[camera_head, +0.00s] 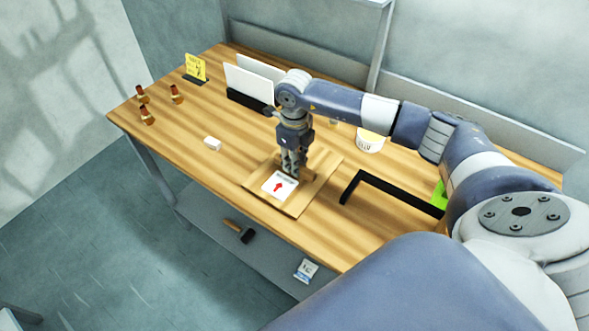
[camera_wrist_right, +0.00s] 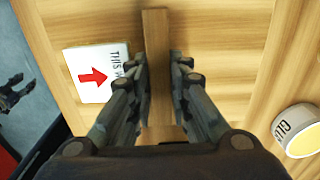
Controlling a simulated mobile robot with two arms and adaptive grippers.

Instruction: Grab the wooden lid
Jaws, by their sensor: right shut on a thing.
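The wooden lid (camera_head: 317,184) is a flat light-wood panel lying on the wooden table. It carries a white label with a red arrow (camera_head: 280,186), which also shows in the right wrist view (camera_wrist_right: 97,72). A raised wooden bar (camera_wrist_right: 155,40), the lid's handle, runs between my right gripper's fingers in the right wrist view. My right gripper (camera_head: 292,168) points down over the lid and is shut on this bar; in the right wrist view its fingers (camera_wrist_right: 160,75) stand on both sides of it.
A black angled bar (camera_head: 395,190) lies right of the lid, and a white round container (camera_head: 369,142) stands behind. A small white block (camera_head: 212,143) lies left. White panels (camera_head: 248,83) stand at the back. A hammer (camera_head: 240,231) lies on the lower shelf.

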